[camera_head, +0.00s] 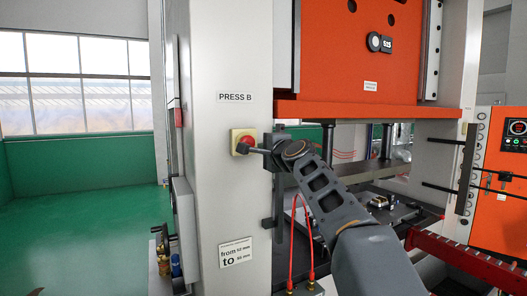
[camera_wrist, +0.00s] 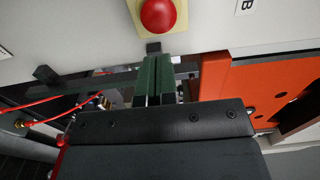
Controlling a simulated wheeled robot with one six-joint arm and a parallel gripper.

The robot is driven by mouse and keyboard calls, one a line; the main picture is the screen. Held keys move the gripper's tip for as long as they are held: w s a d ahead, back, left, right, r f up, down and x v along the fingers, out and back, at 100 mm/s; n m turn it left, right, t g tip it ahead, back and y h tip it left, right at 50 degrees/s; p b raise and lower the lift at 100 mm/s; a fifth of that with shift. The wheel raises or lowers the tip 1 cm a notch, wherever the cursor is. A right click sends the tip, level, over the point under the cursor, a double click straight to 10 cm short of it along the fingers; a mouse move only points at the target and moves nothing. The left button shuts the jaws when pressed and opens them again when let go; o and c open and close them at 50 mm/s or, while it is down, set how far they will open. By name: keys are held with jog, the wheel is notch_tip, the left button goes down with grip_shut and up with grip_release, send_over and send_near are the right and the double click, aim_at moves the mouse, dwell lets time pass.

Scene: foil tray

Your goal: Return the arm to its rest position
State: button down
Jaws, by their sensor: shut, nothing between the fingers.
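My gripper (camera_head: 252,148) is at the end of my raised arm and points left toward the front of the press column marked PRESS B. In the wrist view its two green fingers (camera_wrist: 155,75) lie side by side, shut with nothing held. A red push button on a yellow plate (camera_head: 236,134) is on the column; in the head view the gripper's tip overlaps its lower right part. In the wrist view the red button (camera_wrist: 158,14) is just beyond the fingertips, and I cannot tell whether they touch the plate.
The orange press (camera_head: 360,60) stands right of the column, its bed behind my arm. Red hoses (camera_head: 309,235) hang below. A red rail (camera_head: 465,257) and an orange control cabinet (camera_head: 505,190) are at the right. Open green floor (camera_head: 80,220) lies at the left.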

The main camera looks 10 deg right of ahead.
jog(key=shift+a, duration=0.2)
jog(key=s+a+f+n+g, duration=0.1)
jog(key=s+f+n+g, duration=0.2)
jog(key=f, duration=0.5)
jog(key=s+f+n+g, duration=0.1)
jog(key=f+n+g, duration=0.25)
jog(key=f, duration=0.55)
jog(key=s+f+n+g+h, duration=0.2)
jog(key=s+f+n+g, duration=0.1)
jog(key=s+f, duration=0.7)
jog(key=s+d+f+n+g+h, duration=0.1)
jog(key=s+f+n+g, duration=0.2)
jog(key=s, duration=1.4)
notch_tip(320, 180, down, 7)
jog(key=n, duration=0.3)
jog(key=shift+s+r+h, duration=0.15)
jog(key=shift+h, duration=0.25)
